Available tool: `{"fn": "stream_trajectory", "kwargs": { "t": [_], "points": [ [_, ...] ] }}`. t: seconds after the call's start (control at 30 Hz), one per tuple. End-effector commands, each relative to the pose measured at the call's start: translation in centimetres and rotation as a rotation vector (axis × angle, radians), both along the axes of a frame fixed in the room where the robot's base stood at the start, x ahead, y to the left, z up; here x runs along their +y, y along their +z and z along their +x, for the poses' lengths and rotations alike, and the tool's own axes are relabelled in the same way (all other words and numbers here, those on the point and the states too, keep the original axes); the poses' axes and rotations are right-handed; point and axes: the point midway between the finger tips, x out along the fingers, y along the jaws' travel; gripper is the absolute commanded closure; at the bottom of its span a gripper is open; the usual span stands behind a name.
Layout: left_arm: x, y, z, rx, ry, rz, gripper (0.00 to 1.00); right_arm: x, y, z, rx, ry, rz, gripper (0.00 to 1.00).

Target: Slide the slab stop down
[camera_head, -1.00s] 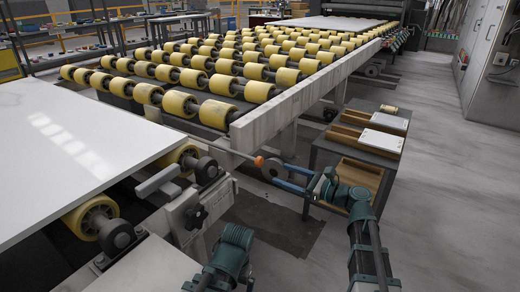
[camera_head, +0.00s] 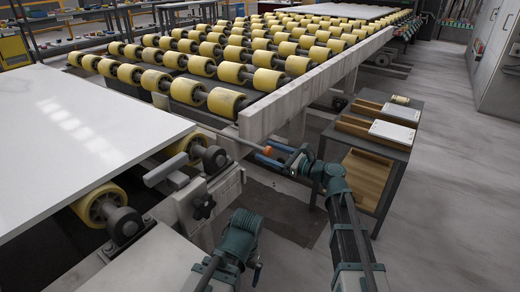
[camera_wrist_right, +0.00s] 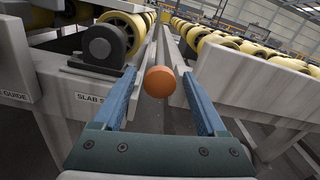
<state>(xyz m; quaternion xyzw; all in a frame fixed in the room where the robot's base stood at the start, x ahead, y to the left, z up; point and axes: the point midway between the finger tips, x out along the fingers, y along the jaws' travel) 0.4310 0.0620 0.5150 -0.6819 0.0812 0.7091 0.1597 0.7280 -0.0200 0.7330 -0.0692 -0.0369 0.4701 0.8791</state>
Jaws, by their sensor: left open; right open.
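The slab stop's orange ball knob (camera_head: 268,151) is at the right end of a thin rod (camera_head: 235,138) running between the slab table and the roller conveyor. In the right wrist view the knob (camera_wrist_right: 160,82) shows between my two blue fingers, with gaps on both sides. My right gripper (camera_head: 265,154) is open around or just short of the knob; I cannot tell the exact depth. A partly hidden label reading "SLAB S" (camera_wrist_right: 90,98) is on the grey frame. My left gripper (camera_head: 257,273) is low in the head view, open and empty, apart from the knob.
A white slab (camera_head: 75,130) lies on the left table's yellow rollers. The conveyor's pale side beam (camera_head: 310,90) is close behind the knob. A clamp with a dark knob (camera_head: 203,206) is on the frame. A shelf cart (camera_head: 391,141) stands right of my right arm.

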Motion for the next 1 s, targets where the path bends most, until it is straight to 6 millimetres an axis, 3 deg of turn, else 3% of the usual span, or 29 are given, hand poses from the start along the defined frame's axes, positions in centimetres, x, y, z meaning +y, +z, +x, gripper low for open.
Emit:
{"fn": "stream_trajectory", "kwargs": {
  "t": [0.23,0.67,1.0],
  "points": [
    [0.0,0.0,0.0,0.0,0.0,0.0,0.0,2.5,0.0,1.7,0.0,0.001,0.0,0.26],
    [0.0,0.0,0.0,0.0,0.0,0.0,0.0,3.0,0.0,2.0,0.0,-0.001,0.0,0.26],
    [0.0,0.0,0.0,0.0,0.0,0.0,0.0,3.0,0.0,2.0,0.0,0.0,0.0,0.87]
  ]
}}
